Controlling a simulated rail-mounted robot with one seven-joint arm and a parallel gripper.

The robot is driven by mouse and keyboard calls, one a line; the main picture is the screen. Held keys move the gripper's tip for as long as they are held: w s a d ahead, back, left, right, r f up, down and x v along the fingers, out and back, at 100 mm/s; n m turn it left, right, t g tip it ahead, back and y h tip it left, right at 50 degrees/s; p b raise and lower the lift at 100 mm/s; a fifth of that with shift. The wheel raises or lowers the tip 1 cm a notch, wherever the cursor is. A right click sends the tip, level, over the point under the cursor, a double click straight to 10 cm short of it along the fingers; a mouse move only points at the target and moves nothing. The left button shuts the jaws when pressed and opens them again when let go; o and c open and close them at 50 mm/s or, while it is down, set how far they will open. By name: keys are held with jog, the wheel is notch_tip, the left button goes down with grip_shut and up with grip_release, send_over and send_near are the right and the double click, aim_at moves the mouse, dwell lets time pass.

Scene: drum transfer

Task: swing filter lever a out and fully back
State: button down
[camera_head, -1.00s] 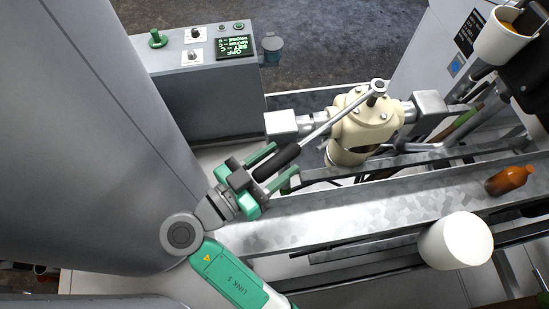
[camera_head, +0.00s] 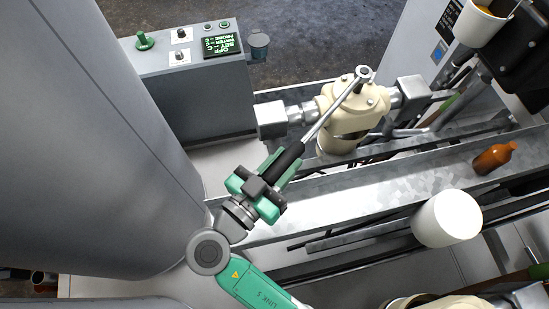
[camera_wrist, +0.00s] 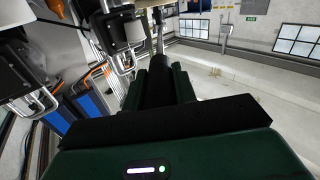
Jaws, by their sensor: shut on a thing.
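The filter lever (camera_head: 321,119) is a metal rod with a black grip (camera_head: 288,158). It runs from a ring-shaped hub (camera_head: 365,73) on top of a cream filter housing (camera_head: 352,104) down and left to my gripper. My gripper (camera_head: 281,169) has green fingers and is shut on the black grip. In the wrist view the grip (camera_wrist: 159,68) sits between my fingers (camera_wrist: 160,85), with the rod (camera_wrist: 158,40) leading away. Part of the grip is hidden by my fingers. I cannot read a letter on the lever.
A grey control box (camera_head: 190,85) stands at the upper left. A galvanized channel (camera_head: 350,185) runs below the housing, with an orange-brown bottle (camera_head: 494,158) at right. A white cylinder (camera_head: 446,218) stands at lower right. A white cup (camera_head: 482,22) is at upper right.

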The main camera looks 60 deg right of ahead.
jog(key=c, duration=1.1)
grip_release()
jog(key=a, duration=0.2)
jog(key=w+a, duration=0.1)
jog(key=a, duration=0.2)
jog(key=a+b, duration=0.1)
jog(key=a, duration=0.1)
jog(key=shift+w+a, duration=0.25)
jog(key=shift+a, duration=0.1)
